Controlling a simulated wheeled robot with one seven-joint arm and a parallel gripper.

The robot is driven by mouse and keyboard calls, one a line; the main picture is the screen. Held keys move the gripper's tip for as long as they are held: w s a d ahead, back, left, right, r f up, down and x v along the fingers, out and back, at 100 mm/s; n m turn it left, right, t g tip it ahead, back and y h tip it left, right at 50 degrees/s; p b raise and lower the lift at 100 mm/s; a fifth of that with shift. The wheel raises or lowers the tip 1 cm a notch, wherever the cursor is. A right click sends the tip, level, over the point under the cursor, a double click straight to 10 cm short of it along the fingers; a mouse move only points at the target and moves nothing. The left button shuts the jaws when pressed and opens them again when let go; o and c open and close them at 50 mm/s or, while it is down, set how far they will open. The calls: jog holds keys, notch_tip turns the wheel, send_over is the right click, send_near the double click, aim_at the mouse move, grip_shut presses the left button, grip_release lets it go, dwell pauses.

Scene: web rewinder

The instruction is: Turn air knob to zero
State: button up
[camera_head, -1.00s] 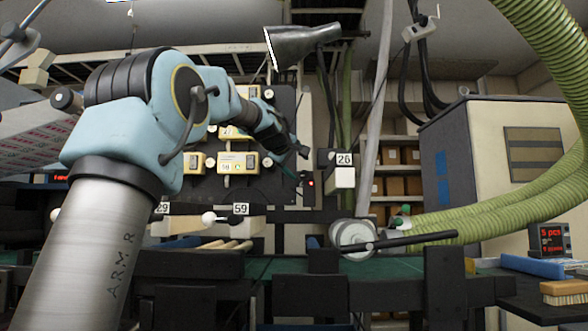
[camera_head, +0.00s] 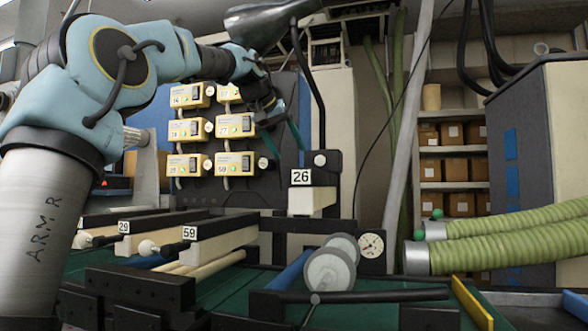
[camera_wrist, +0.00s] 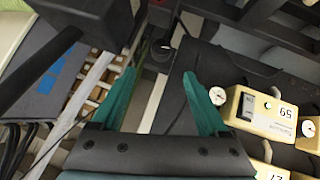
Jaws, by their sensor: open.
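My gripper (camera_head: 281,140) is open and empty, beside the right edge of the dark control panel (camera_head: 198,203). In the wrist view its two teal fingers (camera_wrist: 160,100) stand wide apart with nothing between them. The panel carries several cream boxes with switches and small white round knobs. The lower right box (camera_head: 234,164) has a knob (camera_head: 259,162) on its right side. In the wrist view the box marked 59 (camera_wrist: 262,112) and its knob (camera_wrist: 217,96) lie just right of the right finger. Which knob is the air knob, and its setting, I cannot tell.
A round gauge (camera_head: 371,245) and grey rollers (camera_head: 330,270) stand at the lower middle. A block marked 26 (camera_head: 312,201) sits below the gripper. Green hoses (camera_head: 500,240) and a large cabinet (camera_head: 530,150) are on the right. A grey nozzle (camera_head: 262,22) hangs above my arm.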

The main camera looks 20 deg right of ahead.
jog(key=p+x, duration=0.3)
jog(key=x, duration=0.7)
jog(key=shift+w+d+f+p, duration=0.1)
jog(key=shift+w+f+p, duration=0.1)
jog(key=shift+p, duration=0.15)
grip_shut()
dwell(0.3)
